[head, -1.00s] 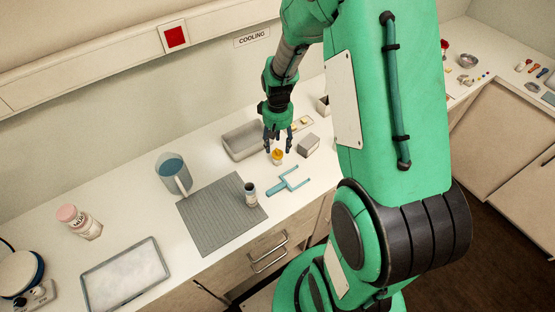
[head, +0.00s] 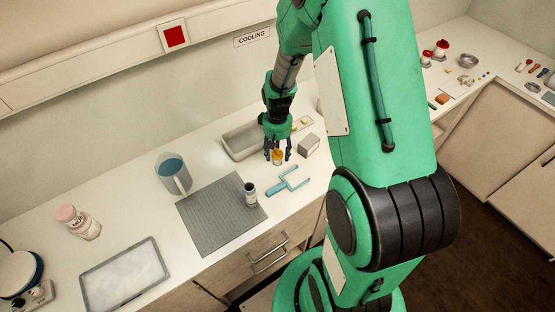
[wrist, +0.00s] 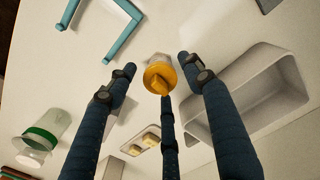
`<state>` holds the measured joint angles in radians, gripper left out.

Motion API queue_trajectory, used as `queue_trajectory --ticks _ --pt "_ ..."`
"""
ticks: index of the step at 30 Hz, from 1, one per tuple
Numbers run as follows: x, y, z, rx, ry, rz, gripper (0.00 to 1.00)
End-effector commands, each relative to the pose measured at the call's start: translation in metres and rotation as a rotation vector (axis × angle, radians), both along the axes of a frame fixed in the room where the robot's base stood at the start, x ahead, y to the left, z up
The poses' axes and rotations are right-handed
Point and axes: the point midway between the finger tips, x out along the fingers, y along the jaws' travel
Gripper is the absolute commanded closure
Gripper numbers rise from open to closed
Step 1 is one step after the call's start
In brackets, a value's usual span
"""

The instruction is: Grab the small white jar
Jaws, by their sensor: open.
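The small white jar (head: 278,157) with a yellow-orange lid stands on the counter below my gripper (head: 278,152). In the wrist view the jar (wrist: 158,62) shows its lid toward the camera and a pale body beyond. My gripper (wrist: 156,62) is open, with dark blue fingers spread to the left and right of the jar and a third finger below it in the picture. Gaps show between the jar and the two side fingers. Whether the third finger touches the lid I cannot tell.
A grey metal tray (head: 241,154) lies close behind the jar. A grey block (head: 308,146) stands to the right. A small dark-capped bottle (head: 250,195) stands on a grey mat (head: 208,218), with a jug (head: 172,174) behind.

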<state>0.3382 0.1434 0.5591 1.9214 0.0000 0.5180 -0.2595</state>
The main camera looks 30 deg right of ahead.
Motion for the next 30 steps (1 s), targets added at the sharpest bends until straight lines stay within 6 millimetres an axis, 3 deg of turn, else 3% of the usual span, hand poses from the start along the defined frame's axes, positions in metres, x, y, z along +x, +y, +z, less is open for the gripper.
queue_trajectory --ticks 15,21,30 --pt "0.0001 -0.0001 0.0002 0.0 0.0 0.0 0.48" --pt "0.0001 -0.0001 0.0002 0.0 0.0 0.0 0.84" --pt "0.0001 -0.0001 0.0002 0.0 0.0 0.0 0.85"
